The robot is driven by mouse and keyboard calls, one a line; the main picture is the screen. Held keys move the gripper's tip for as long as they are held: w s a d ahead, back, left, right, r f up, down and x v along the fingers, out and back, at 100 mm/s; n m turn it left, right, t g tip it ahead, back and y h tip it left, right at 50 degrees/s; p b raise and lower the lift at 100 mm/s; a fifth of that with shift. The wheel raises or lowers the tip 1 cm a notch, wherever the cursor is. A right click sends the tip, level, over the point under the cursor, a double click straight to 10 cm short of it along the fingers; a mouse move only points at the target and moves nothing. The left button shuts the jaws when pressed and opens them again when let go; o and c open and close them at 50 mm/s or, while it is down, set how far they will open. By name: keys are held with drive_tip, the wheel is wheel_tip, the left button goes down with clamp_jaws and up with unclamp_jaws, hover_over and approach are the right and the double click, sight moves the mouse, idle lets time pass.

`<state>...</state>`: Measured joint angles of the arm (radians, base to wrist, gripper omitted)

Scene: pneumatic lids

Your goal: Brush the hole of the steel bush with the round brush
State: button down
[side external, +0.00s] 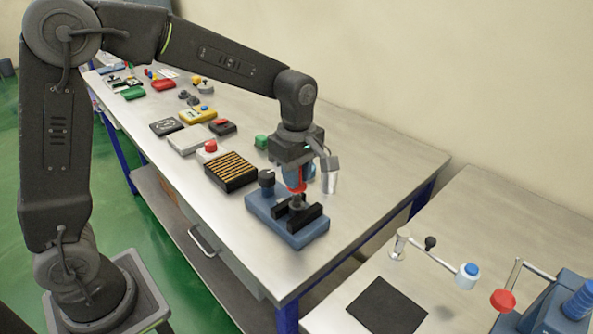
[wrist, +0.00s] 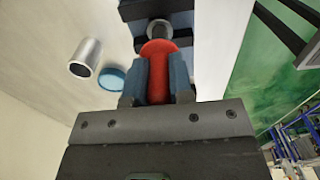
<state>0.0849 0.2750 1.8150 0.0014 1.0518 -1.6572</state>
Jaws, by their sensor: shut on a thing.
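My gripper (wrist: 159,75) is shut on the red handle of the round brush (wrist: 158,60), with a blue finger on each side. In the side view the brush (side external: 298,189) points down over the blue vise (side external: 305,239). The steel bush (wrist: 158,29) is a grey ring between the vise's black jaws. It also shows in the side view (side external: 296,202), right below the brush's red flange. The bristles are hidden by the flange, so I cannot tell how deep they sit in the hole.
A silver cylinder (wrist: 85,57) and a blue disc (wrist: 111,78) stand beside the vise. A black slotted block (side external: 231,171) and a red-knobbed block (side external: 208,152) are to the left. Several small items line the bench further back.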

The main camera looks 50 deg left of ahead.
drive_tip(key=shift+f, duration=0.55)
drive_tip(key=shift+r, duration=3.5)
